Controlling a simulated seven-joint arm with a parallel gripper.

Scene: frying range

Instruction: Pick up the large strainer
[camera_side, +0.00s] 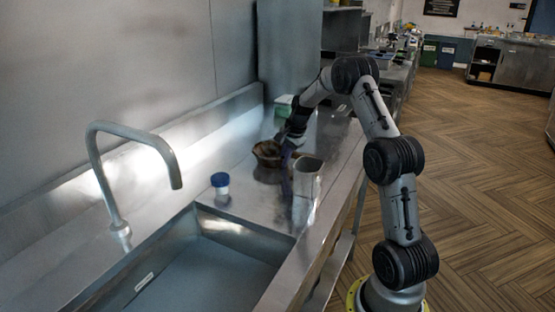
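My gripper (287,150) points down over the steel counter, at a brown bowl-shaped thing (264,150) that may be the large strainer. Its mesh or handle cannot be made out at this size. The gripper is at the right side of the bowl shape and overlaps it in the picture; I cannot tell whether they touch. The fingers are small and dark, so their opening does not show. A tall metal container (307,178) stands just in front of the gripper, to the right.
A blue-lidded jar (220,187) stands near the sink (215,262), whose tall faucet (135,150) rises at left. A green-and-white box (284,104) is behind the gripper. The wall bounds the counter's left; its right edge (335,215) is close to the metal container.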

